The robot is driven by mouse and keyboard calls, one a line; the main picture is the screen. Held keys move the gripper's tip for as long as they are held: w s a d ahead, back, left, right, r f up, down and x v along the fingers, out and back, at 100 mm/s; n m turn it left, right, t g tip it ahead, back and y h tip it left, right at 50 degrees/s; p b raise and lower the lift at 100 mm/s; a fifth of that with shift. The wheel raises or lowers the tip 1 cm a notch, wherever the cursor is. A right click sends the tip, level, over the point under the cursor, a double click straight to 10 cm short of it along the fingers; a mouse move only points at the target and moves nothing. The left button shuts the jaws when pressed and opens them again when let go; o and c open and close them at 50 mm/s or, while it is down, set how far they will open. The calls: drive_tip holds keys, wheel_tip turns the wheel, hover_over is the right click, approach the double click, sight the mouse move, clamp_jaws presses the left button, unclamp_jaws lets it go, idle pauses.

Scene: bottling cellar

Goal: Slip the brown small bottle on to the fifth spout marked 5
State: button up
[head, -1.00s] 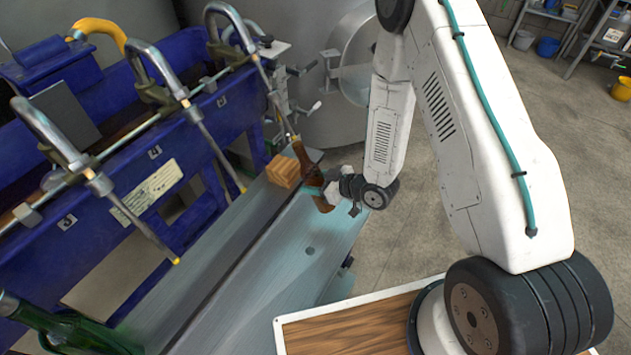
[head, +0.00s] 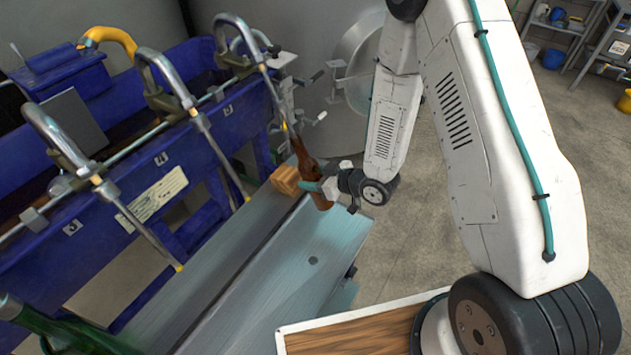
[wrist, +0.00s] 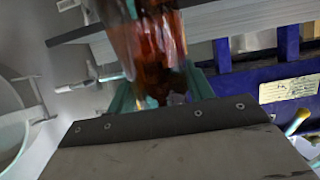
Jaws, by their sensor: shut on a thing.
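The brown bottle (head: 318,180) stands nearly upright in my gripper (head: 314,187) at the far end of the filler. In the wrist view the blurred brown bottle (wrist: 150,45) sits between the teal fingers of my gripper (wrist: 160,92), which is shut on it. The far spout (head: 267,80) slopes down to the bottle's mouth, and its lower end meets or overlaps the mouth in the head view. I cannot tell whether the tip is inside the neck. The number plate (head: 228,109) near this spout is too small to read surely.
Two nearer spouts (head: 205,130) (head: 135,228) hang free with yellow tips. A wooden block (head: 285,180) is beside the bottle on the grey bench (head: 270,270). A green bottle (head: 60,330) lies at the lower left. The bench front is clear.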

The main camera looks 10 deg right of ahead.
sight(306, 152)
drive_tip(key=shift+w+a+r, duration=0.7)
drive_tip(key=shift+r, duration=1.45)
drive_tip(key=shift+w+a+r, duration=0.7)
drive_tip(key=shift+r, duration=1.4)
drive_tip(key=shift+w+a+r, duration=0.7)
drive_tip(key=shift+r, duration=1.45)
drive_tip(key=shift+w+a+f+t+y, duration=1.2)
drive_tip(key=shift+w+a+f, duration=0.4)
drive_tip(key=shift+a, duration=0.05)
drive_tip(key=shift+s+d+f, duration=0.1)
drive_tip(key=shift+f, duration=0.9)
drive_tip(key=o, duration=1.3)
drive_tip(key=shift+c, duration=0.2)
drive_tip(key=v, duration=0.7)
drive_tip(key=shift+s+d, duration=0.3)
drive_tip(key=shift+d, duration=0.05)
